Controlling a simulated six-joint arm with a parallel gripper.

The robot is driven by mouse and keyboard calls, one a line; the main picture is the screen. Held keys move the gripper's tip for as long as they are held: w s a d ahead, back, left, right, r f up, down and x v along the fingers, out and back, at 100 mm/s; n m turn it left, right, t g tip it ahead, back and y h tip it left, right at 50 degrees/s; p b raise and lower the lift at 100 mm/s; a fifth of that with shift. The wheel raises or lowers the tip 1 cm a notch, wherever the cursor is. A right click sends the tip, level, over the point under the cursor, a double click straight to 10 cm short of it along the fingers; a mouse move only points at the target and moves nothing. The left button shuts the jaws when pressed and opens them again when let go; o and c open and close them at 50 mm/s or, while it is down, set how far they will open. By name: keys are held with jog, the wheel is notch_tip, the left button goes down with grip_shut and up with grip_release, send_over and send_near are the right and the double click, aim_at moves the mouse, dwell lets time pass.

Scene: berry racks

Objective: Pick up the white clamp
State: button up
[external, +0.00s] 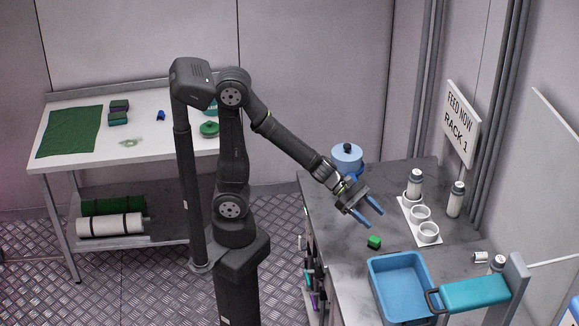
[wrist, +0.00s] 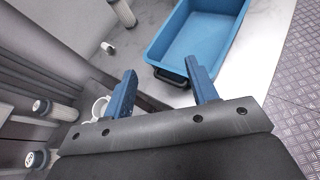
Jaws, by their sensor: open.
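A small white piece (external: 480,257) lies on the grey counter near the back right, beside a bottle. It may be the white clamp, but it is too small to tell its shape. It seems to show in the wrist view as a small white object (wrist: 108,47) at upper left. My gripper (external: 368,214) is open and empty, with two blue fingers above the counter. It is left of the white cup rack and well apart from the white piece.
A green cube (external: 374,242) lies near my fingers. A blue bin (external: 375,290) stands in front, with a teal-topped object (external: 475,293) beside it. A white rack (external: 408,213) holds cups and a bottle (external: 414,184). Another bottle (external: 456,199) and a blue pot (external: 346,158) stand behind.

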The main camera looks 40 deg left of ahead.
jog(key=d+m+g+y, duration=0.2)
jog(key=d+m+y, duration=0.1)
jog(key=d+m, duration=0.65)
jog(key=m+t+y, duration=0.5)
jog(key=m+t, duration=0.2)
jog(key=m, duration=1.1)
send_near(478, 253)
jog(key=x, duration=0.4)
jog(key=shift+w+f, duration=0.3)
jog(key=shift+x, duration=2.55)
jog(key=shift+s+d, duration=0.15)
jog(key=c, duration=0.9)
